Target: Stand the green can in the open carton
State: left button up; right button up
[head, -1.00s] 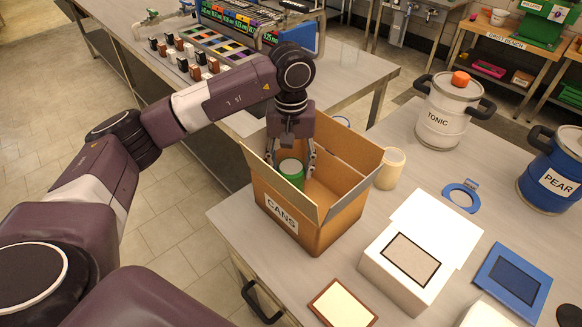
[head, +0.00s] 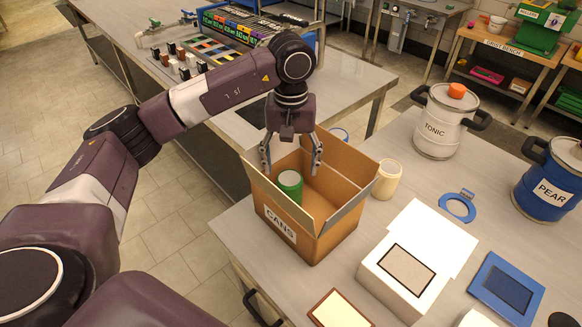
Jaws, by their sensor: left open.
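The green can (head: 290,184) with a pale top stands upright inside the open carton (head: 329,226), near its left side. The carton is brown cardboard labelled CANS, with its flaps up, on the grey table. The can's lower part is hidden by the carton's front wall. My left gripper (head: 291,171) is open above the carton, its fingers spread wide to either side of the can and apart from it. My right gripper is not in view.
A cream cup (head: 387,179) stands close to the carton's right side. A white box (head: 408,264) with an open lid, a blue ring (head: 457,206), a TONIC keg (head: 440,121) and a PEAR keg (head: 550,181) share the table. The table's left edge runs close to the carton.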

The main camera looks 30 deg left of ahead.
pick_arm(q)
notch_tip(320, 180, up, 13)
jog(key=p, duration=0.6)
jog(key=shift+f+p, duration=0.2)
jog(key=shift+p, duration=0.2)
jog(key=shift+f, duration=0.1)
